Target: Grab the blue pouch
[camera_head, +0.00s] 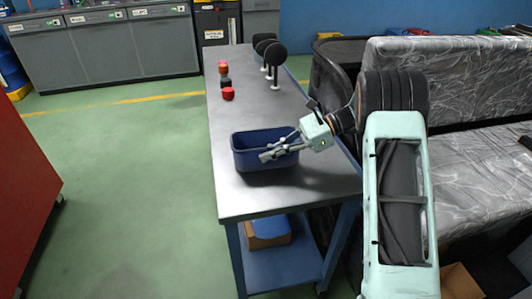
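A dark blue, open-topped, box-shaped container (246,158) sits on the grey metal table; it is the only blue thing on the tabletop, and I take it as the blue pouch. My gripper (272,150) reaches in from the right, over the container's right half. Its two fingers look spread apart, with nothing seen between them. The lower finger overlaps the container's front wall in the picture; I cannot tell if it touches. The fingers and gripper body hide part of the container's right side and inside.
The table (230,200) is bare in front of the container. Red and dark small items (228,94) stand farther back, with black round-headed objects (276,55) at the far right edge. A cardboard box (264,243) with something blue is on the lower shelf. A plastic-wrapped seat (470,170) is right.

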